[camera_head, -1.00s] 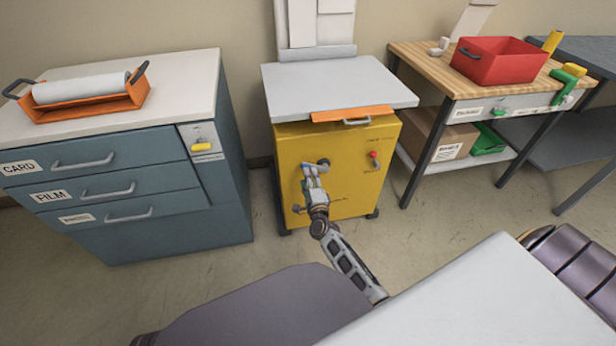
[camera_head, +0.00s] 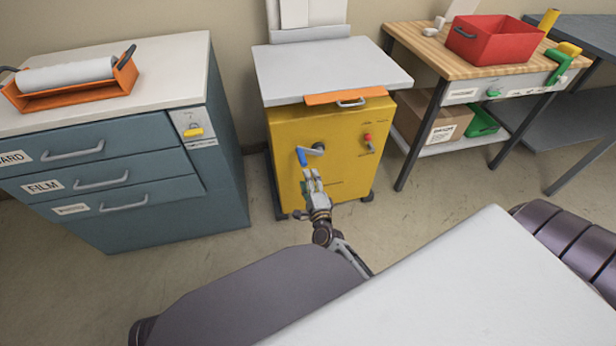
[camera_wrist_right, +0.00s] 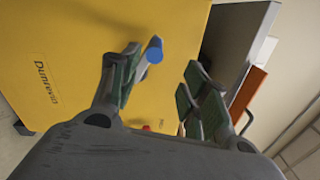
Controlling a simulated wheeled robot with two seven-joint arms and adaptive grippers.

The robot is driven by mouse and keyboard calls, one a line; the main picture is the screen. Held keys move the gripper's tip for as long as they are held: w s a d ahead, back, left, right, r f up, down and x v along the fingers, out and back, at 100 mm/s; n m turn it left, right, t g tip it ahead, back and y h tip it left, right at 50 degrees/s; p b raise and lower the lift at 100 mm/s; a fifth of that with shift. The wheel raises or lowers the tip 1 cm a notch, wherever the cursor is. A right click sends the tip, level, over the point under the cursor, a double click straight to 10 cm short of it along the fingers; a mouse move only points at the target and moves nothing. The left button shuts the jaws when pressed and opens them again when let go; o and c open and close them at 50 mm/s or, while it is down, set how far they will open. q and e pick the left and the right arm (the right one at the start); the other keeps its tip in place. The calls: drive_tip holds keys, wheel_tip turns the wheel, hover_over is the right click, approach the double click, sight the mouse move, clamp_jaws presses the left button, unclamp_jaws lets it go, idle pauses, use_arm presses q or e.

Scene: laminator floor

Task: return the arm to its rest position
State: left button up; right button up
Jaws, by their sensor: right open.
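My right gripper (camera_head: 312,182) is open and empty in front of the yellow laminator cabinet (camera_head: 345,180). Its fingertips are just below a crank with a blue handle (camera_head: 301,156) on the cabinet's front. In the right wrist view the two fingers (camera_wrist_right: 160,82) stand apart, and the blue handle (camera_wrist_right: 154,54) shows beyond them, close to the left finger. Nothing is held between the fingers. My right arm reaches up from the bottom of the head view. My left gripper is not in view.
A blue drawer cabinet (camera_head: 95,160) with an orange roll holder (camera_head: 75,90) stands at left. A wooden-topped bench (camera_head: 430,48) with a red bin (camera_head: 495,40) stands at right. A red knob (camera_head: 368,138) is on the laminator's front. Open floor lies between the cabinets.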

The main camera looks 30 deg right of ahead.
drive_tip(key=shift+s, duration=0.3)
drive_tip(key=shift+a, duration=0.15)
idle(0.4)
